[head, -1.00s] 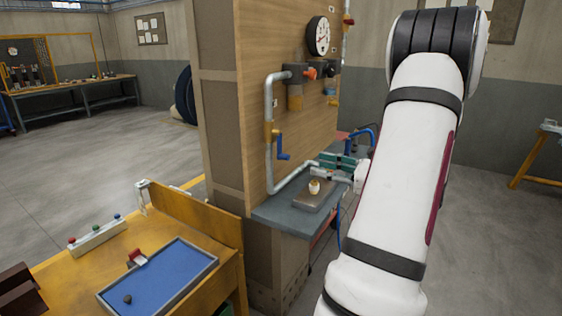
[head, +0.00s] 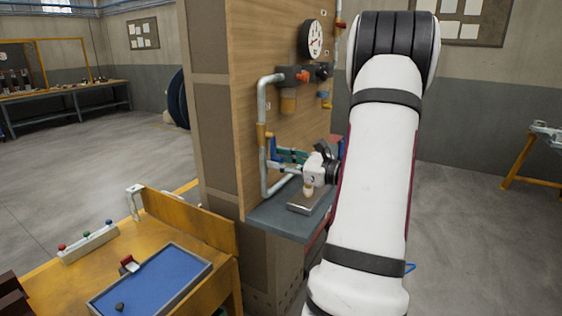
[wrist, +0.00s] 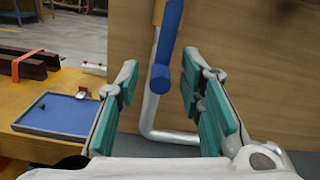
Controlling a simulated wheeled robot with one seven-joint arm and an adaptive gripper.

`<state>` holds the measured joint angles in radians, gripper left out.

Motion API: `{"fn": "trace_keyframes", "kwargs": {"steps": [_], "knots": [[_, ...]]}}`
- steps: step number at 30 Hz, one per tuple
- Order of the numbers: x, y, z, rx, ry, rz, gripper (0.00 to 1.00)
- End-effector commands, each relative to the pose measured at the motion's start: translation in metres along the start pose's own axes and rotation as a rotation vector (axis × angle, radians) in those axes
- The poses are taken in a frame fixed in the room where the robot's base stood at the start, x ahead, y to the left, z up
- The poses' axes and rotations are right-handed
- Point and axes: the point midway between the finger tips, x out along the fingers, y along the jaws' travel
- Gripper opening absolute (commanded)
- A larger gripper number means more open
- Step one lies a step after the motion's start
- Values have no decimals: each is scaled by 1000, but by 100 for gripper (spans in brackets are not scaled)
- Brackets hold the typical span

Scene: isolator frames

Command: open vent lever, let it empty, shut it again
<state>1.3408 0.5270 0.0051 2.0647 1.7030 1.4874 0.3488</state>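The blue vent lever (head: 272,148) hangs down from the brass valve (head: 261,136) on the grey pipe at the panel's left side. In the wrist view the lever (wrist: 165,45) hangs between the fingers, its rounded lower end (wrist: 161,78) facing me. My gripper (head: 288,156), with green finger pads, is beside the lever in the head view. In the wrist view my gripper (wrist: 162,82) is open, with a visible gap on each side of the lever. A round dial gauge (head: 315,39) is high on the panel; its reading is too small to tell.
A grey shelf (head: 272,222) juts out below the panel, with a flat box (head: 305,203) on it. An orange-handled valve (head: 302,77) is above. A yellow bench (head: 70,277) with a blue tray (head: 165,277) stands at left.

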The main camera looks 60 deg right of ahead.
Motion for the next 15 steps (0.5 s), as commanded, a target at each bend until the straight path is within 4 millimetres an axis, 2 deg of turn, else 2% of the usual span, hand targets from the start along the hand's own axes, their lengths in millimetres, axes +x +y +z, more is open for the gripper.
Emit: {"fn": "trace_keyframes", "kwargs": {"steps": [1,5,6,15], "knots": [[0,0,0,0,0,0,32],[0,0,0,0,0,0,3],[0,0,0,0,0,0,0],[0,2,0,-1,0,4,0]]}}
